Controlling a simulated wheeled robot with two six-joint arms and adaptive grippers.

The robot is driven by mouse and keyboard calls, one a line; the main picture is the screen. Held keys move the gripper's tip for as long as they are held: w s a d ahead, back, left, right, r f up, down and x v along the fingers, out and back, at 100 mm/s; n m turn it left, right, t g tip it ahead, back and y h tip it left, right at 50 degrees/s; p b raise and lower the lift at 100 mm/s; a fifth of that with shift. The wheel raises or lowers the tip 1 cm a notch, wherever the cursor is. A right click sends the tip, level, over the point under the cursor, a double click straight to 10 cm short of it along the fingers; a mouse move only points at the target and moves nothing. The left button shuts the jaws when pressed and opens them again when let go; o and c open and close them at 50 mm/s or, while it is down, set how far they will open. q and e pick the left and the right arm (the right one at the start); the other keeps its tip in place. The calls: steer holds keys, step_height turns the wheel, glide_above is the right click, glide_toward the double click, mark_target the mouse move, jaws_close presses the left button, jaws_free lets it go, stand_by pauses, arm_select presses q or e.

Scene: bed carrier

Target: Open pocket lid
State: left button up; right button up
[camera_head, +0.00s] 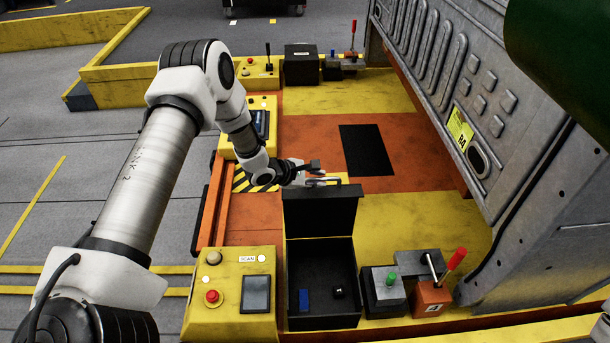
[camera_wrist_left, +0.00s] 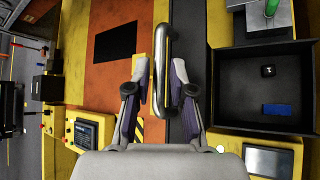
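The black pocket box (camera_head: 285,270) stands open at the front of the bed. Its lid (camera_head: 321,212) is upright at the back edge of the box. A black cube (camera_head: 338,291) and a blue block (camera_head: 304,300) lie inside. My left gripper (camera_head: 318,175) is at the top of the lid, behind it. The lid shows nearly edge-on there (camera_wrist_left: 190,60). My right gripper is not in view.
Left of the box is a yellow scan panel (camera_head: 230,285) with a red button. Right of it are a green-knob unit (camera_head: 385,295) and a red-lever box (camera_head: 432,298). A tall grey metal panel (camera_head: 470,90) rises at right. A black mat (camera_head: 366,150) lies behind the lid.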

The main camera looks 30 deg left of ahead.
arm_select(q)
steer(key=v, duration=0.9)
